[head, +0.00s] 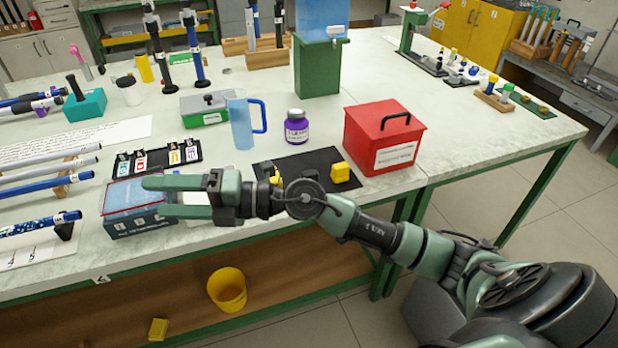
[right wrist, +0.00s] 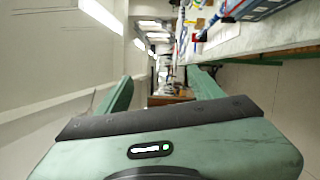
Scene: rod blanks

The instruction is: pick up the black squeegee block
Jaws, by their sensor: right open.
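I cannot pick out a black squeegee block with certainty. A teal block with a black upright handle (head: 85,98) stands at the left of the table, and a flat black mat (head: 318,162) with small yellow pieces lies near the front middle. My right gripper (head: 154,197) is open and reaches left along the front edge, in front of a blue lidded box (head: 122,224). Its two fingers also show apart in the right wrist view (right wrist: 162,88), with nothing held between them. My left gripper is not in view.
A red box (head: 383,145), a purple-labelled jar (head: 296,128) and a blue pitcher (head: 243,122) stand behind my right arm. A yellow bucket (head: 228,288) sits on the lower shelf. The table's right part has free room.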

